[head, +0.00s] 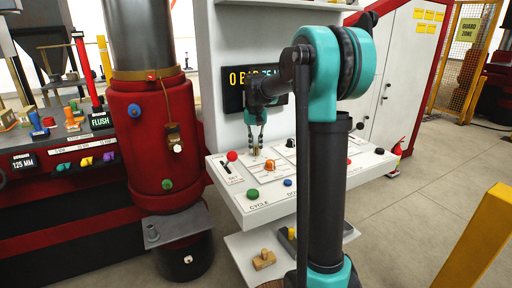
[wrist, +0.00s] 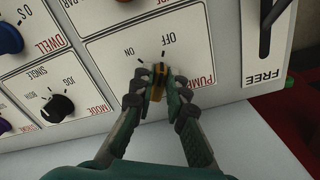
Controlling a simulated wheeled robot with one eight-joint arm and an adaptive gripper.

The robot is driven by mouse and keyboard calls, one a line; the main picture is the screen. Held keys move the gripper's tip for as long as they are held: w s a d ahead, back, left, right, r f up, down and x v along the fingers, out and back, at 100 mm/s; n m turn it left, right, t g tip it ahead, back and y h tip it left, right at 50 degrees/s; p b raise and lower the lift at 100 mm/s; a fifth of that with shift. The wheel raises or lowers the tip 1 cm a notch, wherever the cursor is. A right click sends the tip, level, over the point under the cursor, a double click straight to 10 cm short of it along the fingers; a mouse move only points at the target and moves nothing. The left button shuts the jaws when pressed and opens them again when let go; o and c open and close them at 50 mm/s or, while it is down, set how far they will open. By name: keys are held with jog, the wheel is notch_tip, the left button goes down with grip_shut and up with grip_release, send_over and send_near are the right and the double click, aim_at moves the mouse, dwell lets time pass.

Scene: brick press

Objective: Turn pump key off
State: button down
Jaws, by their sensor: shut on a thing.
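The pump key (wrist: 157,82) is a small brass-yellow key with dark parts, on a white panel plate marked PUMP, ON and OFF. The lettering appears upside down in the wrist view. My gripper (wrist: 160,92) is shut on the key, one dark green finger on each side. The key's upper end lies close to the tick by the word OFF; the fingers hide part of it and its base. In the head view my gripper (head: 256,150) points down at the white control panel (head: 232,196), with a bit of the key between its tips.
The black MODE knob (wrist: 58,106) and a blue knob (wrist: 9,38) sit to the left in the wrist view. A black lever (wrist: 270,25) marked FREE is to the right. In the head view, a red-topped lever (head: 231,157) and a green button (head: 253,194) are near my gripper.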

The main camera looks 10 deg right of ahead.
aim_at(256, 148)
dwell(0.4)
jog(key=c, duration=1.5)
grip_release()
jog(key=shift+c, duration=0.2)
notch_tip(256, 148, up, 12)
